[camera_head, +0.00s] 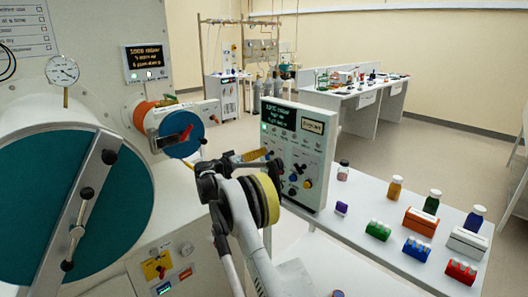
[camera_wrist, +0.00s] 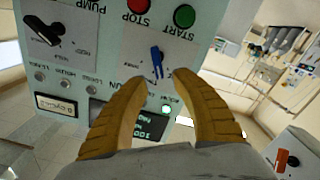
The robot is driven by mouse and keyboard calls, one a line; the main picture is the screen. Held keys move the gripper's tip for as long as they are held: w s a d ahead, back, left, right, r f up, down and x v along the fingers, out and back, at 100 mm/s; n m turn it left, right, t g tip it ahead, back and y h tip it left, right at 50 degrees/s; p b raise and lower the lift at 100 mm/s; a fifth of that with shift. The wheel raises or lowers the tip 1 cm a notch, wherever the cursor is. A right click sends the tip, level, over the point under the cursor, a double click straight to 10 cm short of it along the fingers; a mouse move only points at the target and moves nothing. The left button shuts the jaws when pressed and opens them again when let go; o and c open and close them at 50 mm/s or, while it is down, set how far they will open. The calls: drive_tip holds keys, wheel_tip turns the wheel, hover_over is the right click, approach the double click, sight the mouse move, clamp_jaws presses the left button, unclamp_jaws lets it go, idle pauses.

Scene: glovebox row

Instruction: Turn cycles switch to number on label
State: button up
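The control panel (camera_head: 298,150) is a pale upright box with buttons, knobs and a dark display. It fills the left and middle of the wrist view, upside down. A small blue-handled switch (camera_wrist: 157,60) sits on a light plate just beyond my fingertips, between them in the picture. I cannot read its scale, nor tell for sure that it is the cycles switch. A framed label (camera_wrist: 55,104) shows small text, not clearly legible. My gripper (camera_wrist: 160,77) is open, its two yellow fingers apart with nothing between them. Contact with the switch cannot be seen.
A black switch (camera_wrist: 48,30) marked PUMP, a red STOP button (camera_wrist: 138,6) and a green START button (camera_wrist: 185,16) are nearby on the panel. The white bench (camera_head: 380,225) holds bottles and coloured blocks. The glovebox's teal round door (camera_head: 110,220) is left of my arm.

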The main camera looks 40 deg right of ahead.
drive_tip(key=a, duration=0.8)
drive_tip(key=shift+s+a, duration=0.2)
drive_tip(key=shift+s, duration=0.15)
drive_tip(key=shift+r, duration=0.15)
